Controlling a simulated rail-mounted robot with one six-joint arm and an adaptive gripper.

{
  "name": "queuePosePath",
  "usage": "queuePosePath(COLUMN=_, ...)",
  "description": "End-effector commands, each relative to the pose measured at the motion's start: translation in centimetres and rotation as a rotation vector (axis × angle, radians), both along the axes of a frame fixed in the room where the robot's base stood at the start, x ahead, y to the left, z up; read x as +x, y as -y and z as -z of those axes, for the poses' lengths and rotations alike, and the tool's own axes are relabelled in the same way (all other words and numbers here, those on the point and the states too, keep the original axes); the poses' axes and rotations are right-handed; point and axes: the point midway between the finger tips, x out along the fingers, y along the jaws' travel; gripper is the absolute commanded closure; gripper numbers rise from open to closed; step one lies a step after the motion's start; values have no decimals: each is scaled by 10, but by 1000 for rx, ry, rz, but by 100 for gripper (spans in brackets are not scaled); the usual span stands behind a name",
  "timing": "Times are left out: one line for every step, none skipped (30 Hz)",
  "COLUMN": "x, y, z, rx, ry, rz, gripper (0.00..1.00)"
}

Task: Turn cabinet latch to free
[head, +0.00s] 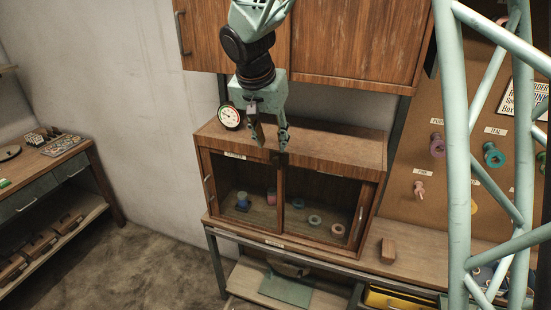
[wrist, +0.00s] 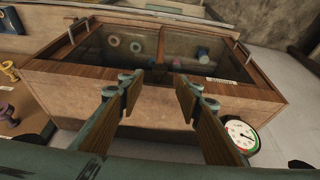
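The wooden cabinet (head: 320,150) has two glass-fronted doors and stands on the workbench. A small dark piece (head: 280,157) sits at the top of the front frame where the doors meet; it may be the latch, but its shape and turn are too small to tell. In the wrist view a dark spot shows there, just beyond my fingertips. My gripper (head: 270,143) points down over the cabinet's front top edge, its fingers apart. In the wrist view my gripper (wrist: 158,88) has nothing between its fingers, with the cabinet top (wrist: 150,105) below.
A round gauge (head: 229,116) is left of my gripper, near the cabinet's back left corner. Wall cupboards (head: 350,45) hang above. Tape rolls (head: 315,220) and spools (head: 243,200) stand behind the glass. A wooden block (head: 388,250) lies on the bench at right.

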Motion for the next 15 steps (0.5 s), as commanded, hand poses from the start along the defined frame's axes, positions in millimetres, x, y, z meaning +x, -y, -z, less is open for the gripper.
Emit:
queuePosePath(x=2, y=1, z=6, rx=-1, ry=-2, rz=1, gripper=68)
queuePosePath(x=3, y=2, z=9, rx=-1, ry=-3, rz=0, gripper=68)
queuePosePath(x=5, y=2, z=13, rx=-1, ry=-1, rz=-1, gripper=68)
queuePosePath(x=6, y=2, z=16, rx=-1, ry=-1, rz=-1, gripper=68)
queuePosePath(x=7, y=3, z=19, rx=-1, ry=-1, rz=-1, gripper=68)
queuePosePath(x=9, y=3, z=24, rx=-2, ry=-2, rz=-1, gripper=68)
queuePosePath(x=10, y=4, z=27, rx=-2, ry=-3, rz=-1, gripper=68)
queuePosePath(x=11, y=4, z=30, rx=-1, ry=-1, rz=-1, gripper=68)
queuePosePath(x=13, y=4, z=33, rx=-1, ry=-1, rz=-1, gripper=68)
queuePosePath(x=14, y=5, z=36, rx=-1, ry=-1, rz=-1, gripper=68)
queuePosePath(x=15, y=6, z=40, rx=-1, ry=-3, rz=0, gripper=68)
queuePosePath(x=16, y=6, z=44, rx=-2, ry=-2, rz=-1, gripper=68)
queuePosePath(x=18, y=6, z=47, rx=-2, ry=-2, rz=-1, gripper=68)
queuePosePath(x=19, y=7, z=50, rx=-1, ry=-1, rz=-1, gripper=68)
queuePosePath(x=20, y=7, z=53, rx=-1, ry=-2, rz=-1, gripper=68)
